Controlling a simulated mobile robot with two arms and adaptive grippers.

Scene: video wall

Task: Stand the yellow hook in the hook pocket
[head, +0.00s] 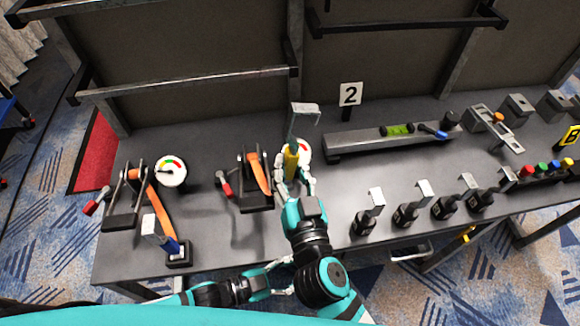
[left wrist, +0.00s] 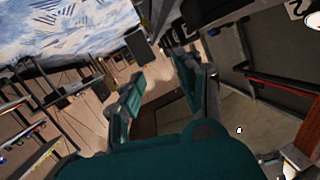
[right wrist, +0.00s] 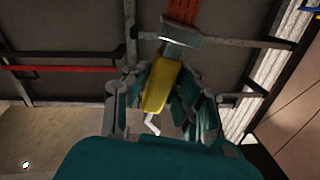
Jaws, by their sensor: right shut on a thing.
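The yellow hook (head: 291,162) has a yellow grip and a flat grey bent top. My right gripper (head: 293,180) is shut on its yellow grip and holds it upright above the table. The hook also shows between the fingers in the right wrist view (right wrist: 160,85). A blue-gripped hook (head: 172,243) stands in a small black block (head: 179,260) at the table's front left. I cannot tell which holder is the hook pocket. My left gripper is low at the front, partly behind my right arm; its fingers are apart and empty in the left wrist view (left wrist: 165,100).
Clamps with red handles and orange straps (head: 254,180) stand with round gauges (head: 171,171) on the dark table (head: 215,240). Several black-gripped hooks (head: 405,210) stand at the right front. A long rail (head: 375,142) with a green level lies behind. Frame bars rise at the back.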

